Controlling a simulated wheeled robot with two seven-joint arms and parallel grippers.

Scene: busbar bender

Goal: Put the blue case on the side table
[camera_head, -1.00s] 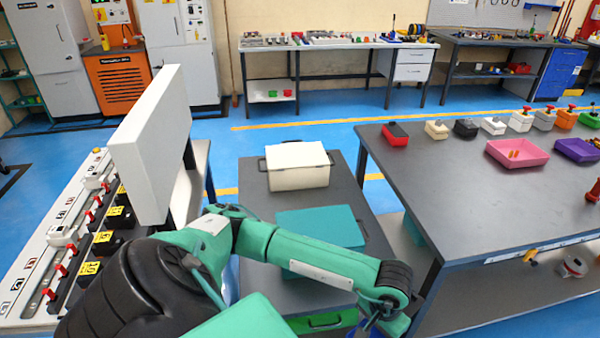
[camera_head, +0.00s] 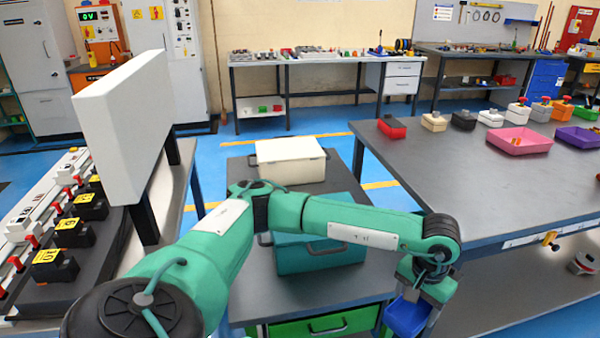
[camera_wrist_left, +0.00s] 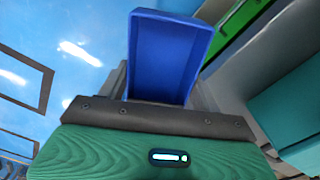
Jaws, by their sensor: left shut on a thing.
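The blue case (camera_head: 406,318) hangs from my left gripper (camera_head: 424,288) at the lower right of the head view. It also fills the upper middle of the left wrist view (camera_wrist_left: 168,52), gripped near its lower end. The left gripper (camera_wrist_left: 155,105) is shut on it; the fingertips are mostly hidden. The case is held in front of the large grey table (camera_head: 470,190) and beside the green drawer (camera_head: 325,325) of the dark low table (camera_head: 270,288). I cannot tell which of these is the side table. My right gripper is not in view.
A cream case (camera_head: 290,160) and a teal case (camera_head: 318,255) stand on the low table, the teal one partly behind my arm. The grey table has a pink tray (camera_head: 519,142) and small boxes along its far side; its near top is clear. A white panel (camera_head: 125,125) stands at left.

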